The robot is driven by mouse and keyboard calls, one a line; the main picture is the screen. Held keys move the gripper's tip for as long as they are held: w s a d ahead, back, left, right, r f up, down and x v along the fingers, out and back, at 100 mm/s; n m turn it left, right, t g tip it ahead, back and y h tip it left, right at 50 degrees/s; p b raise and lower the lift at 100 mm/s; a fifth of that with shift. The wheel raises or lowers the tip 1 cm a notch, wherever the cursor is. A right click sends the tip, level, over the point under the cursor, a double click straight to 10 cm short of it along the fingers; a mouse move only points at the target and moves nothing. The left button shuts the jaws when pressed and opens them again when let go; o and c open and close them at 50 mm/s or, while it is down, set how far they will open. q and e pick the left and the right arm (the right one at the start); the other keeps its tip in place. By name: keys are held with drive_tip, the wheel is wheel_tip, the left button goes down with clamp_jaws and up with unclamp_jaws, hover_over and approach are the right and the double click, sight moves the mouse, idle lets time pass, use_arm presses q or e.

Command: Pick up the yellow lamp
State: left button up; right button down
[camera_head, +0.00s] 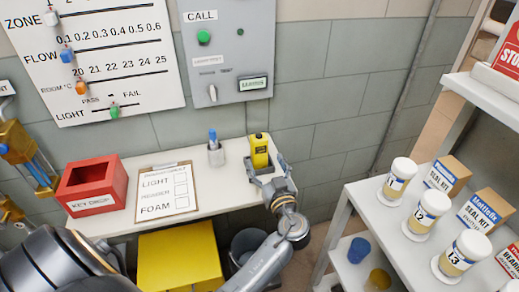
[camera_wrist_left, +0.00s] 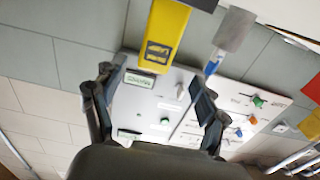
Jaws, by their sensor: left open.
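The yellow lamp (camera_head: 259,148) stands upright near the right end of the white wall shelf. It has a dark panel on its face, and its lower part is partly hidden by my gripper. My left gripper (camera_head: 264,168) is open, close in front of the lamp's lower part. In the left wrist view the lamp (camera_wrist_left: 165,32) comes in from the top edge, with its end near the gap between the open fingers (camera_wrist_left: 158,75). The fingers are not visibly closed on it. My right gripper is not in view.
A small cup with a blue-topped item (camera_head: 215,153) stands left of the lamp. A clipboard (camera_head: 166,210) and a red key drop box (camera_head: 92,188) are further left. A yellow bin (camera_head: 180,262) sits below. A rack with white jars (camera_head: 425,212) stands at right.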

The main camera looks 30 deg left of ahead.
sight(261, 147)
use_arm(q)
drive_tip(key=x, duration=0.3)
drive_tip(key=shift+w+a+p, duration=0.2)
drive_tip(key=shift+p, duration=0.1)
drive_tip(key=p+x, duration=0.1)
drive_tip(key=x, duration=0.1)
drive_tip(key=p+x, duration=0.1)
drive_tip(key=x, duration=0.1)
drive_tip(key=shift+w+a+r, duration=0.1)
drive_tip(key=shift+w+r, duration=0.15)
drive_tip(key=shift+w, duration=0.2)
drive_tip(key=shift+w+a+f, duration=0.1)
drive_tip(key=shift+w+a, duration=0.05)
drive_tip(key=shift+a, duration=0.05)
drive_tip(key=c, duration=1.4)
drive_tip(key=shift+c, duration=0.2)
